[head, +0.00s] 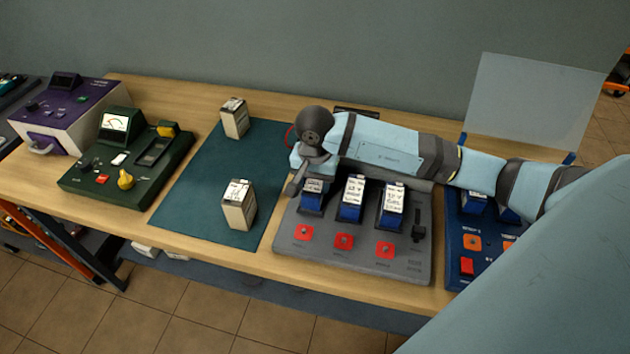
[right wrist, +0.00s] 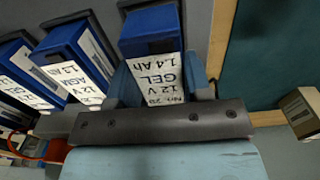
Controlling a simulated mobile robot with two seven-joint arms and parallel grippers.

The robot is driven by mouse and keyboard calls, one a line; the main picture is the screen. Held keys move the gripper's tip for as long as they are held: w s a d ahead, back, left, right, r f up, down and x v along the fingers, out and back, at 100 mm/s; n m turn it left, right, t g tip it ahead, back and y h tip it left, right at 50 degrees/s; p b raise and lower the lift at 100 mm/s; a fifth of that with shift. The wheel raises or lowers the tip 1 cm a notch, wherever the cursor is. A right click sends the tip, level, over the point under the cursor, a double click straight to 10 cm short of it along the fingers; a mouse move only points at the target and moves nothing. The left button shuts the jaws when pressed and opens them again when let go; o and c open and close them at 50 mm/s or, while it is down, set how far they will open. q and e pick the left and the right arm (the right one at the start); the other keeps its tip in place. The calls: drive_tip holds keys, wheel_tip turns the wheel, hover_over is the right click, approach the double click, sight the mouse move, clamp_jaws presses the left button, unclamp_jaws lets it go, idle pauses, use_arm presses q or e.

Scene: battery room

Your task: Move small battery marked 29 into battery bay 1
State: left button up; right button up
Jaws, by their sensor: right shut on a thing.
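A blue battery with a white label (head: 313,186) stands at the left end of the grey panel (head: 420,262). My right gripper (head: 300,178) is shut on this battery; my own arm hides part of it. In the right wrist view the held battery (right wrist: 152,62) sits between the fingers. Its label reads 12 V, GEL, 1.4 Ah, with a small line that looks like 29. Two more blue batteries, a middle one (head: 354,200) and a right one (head: 392,207), stand beside it in the grey panel. I cannot read any bay number. My left gripper is not in view.
A teal mat (head: 195,190) with two cream boxes, one at the back (head: 235,122) and one in front (head: 239,212), lies left of the panel. A blue panel (head: 459,230) stands right, near a clear upright sheet (head: 528,105). A green device (head: 120,180) stands left.

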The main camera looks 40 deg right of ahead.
sight(315, 182)
drive_tip(key=shift+b, duration=0.35)
idle(0.3)
drive_tip(key=shift+f+b, duration=0.55)
idle(0.4)
drive_tip(key=o, duration=1)
drive_tip(key=shift+r+p, duration=2.5)
drive_tip(key=shift+r, duration=3.05)
drive_tip(key=shift+s+f, duration=0.1)
